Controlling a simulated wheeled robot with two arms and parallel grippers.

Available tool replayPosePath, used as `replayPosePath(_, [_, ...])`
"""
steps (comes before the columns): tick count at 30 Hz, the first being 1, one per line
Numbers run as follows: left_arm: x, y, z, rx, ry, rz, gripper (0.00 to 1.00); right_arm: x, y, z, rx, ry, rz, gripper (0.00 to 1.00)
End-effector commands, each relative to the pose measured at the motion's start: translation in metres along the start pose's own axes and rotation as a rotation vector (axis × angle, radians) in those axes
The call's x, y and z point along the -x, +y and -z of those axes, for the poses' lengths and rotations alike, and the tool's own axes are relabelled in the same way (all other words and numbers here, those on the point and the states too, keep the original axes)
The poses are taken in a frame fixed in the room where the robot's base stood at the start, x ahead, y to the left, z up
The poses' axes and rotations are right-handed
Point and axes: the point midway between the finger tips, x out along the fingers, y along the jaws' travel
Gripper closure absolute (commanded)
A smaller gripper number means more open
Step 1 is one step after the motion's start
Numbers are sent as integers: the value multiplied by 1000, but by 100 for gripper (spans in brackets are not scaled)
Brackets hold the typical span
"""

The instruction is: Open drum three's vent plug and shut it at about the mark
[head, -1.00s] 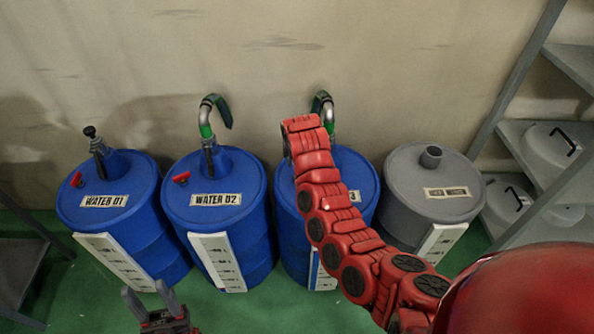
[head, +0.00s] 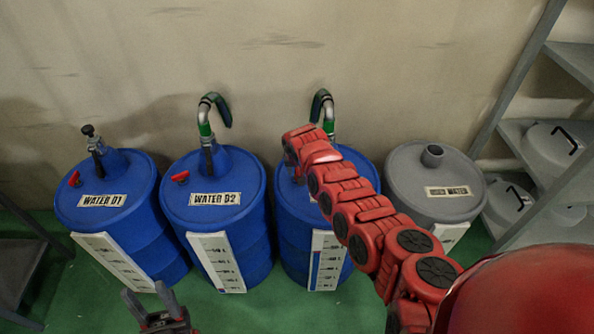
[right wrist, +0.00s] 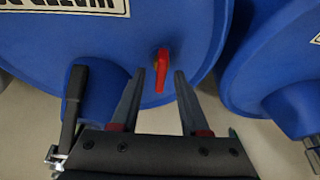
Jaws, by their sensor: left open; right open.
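Drum three (head: 296,235) is the third blue drum from the left, and my right arm crosses in front of its top. Its white level scale (head: 327,262) shows on the front; the mark is too small to make out. In the right wrist view, the red vent plug (right wrist: 161,68) stands on the blue drum top (right wrist: 205,30). My right gripper (right wrist: 160,74) is open, its fingertips on either side of the plug, with no clear contact. My left gripper (head: 147,292) is open and empty at the bottom left.
A grey drum (head: 432,205) stands at the right. Green-banded bent pipes (head: 205,115) rise behind two drums. Grey shelving (head: 540,150) is at far right.

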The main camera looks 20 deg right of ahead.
Motion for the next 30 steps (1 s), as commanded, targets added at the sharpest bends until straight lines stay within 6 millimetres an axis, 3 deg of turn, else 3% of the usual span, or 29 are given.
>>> replayPosePath(5, [0, 0, 0, 0, 0, 0, 50, 0, 0, 0, 1, 0, 1, 55])
replayPosePath(13, [0, 0, 0, 0, 0, 0, 50, 0, 0, 0, 1, 0, 1, 100])
replayPosePath(30, [-5, 0, 1, 0, 0, 0, 50, 1, 0, 1, 54, 1, 24, 100])
